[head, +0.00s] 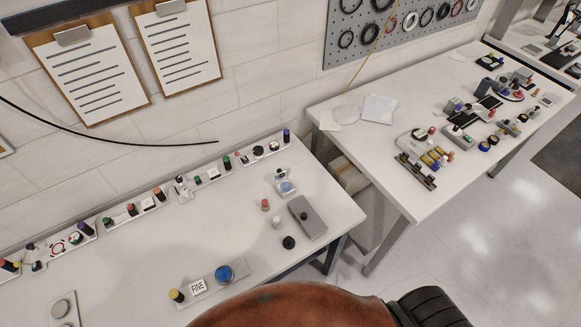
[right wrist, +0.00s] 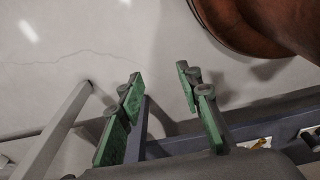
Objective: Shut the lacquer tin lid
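No lid marked as the lacquer tin's can be singled out for certain. A small whitish piece with a blue round face (head: 287,187) stands at the right end of the near table, with a pale raised part behind it; I cannot tell whether this is an open tin. A dark-rimmed blue round pot (head: 225,273) sits on a grey strip at the table's front. My right gripper (right wrist: 160,84) shows in the right wrist view, its green-padded fingers wide apart, with nothing between them and floor below. My left gripper is in neither view.
The near table (head: 150,255) has a row of small parts along its back edge. A second table (head: 380,160) holds several parts at right.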

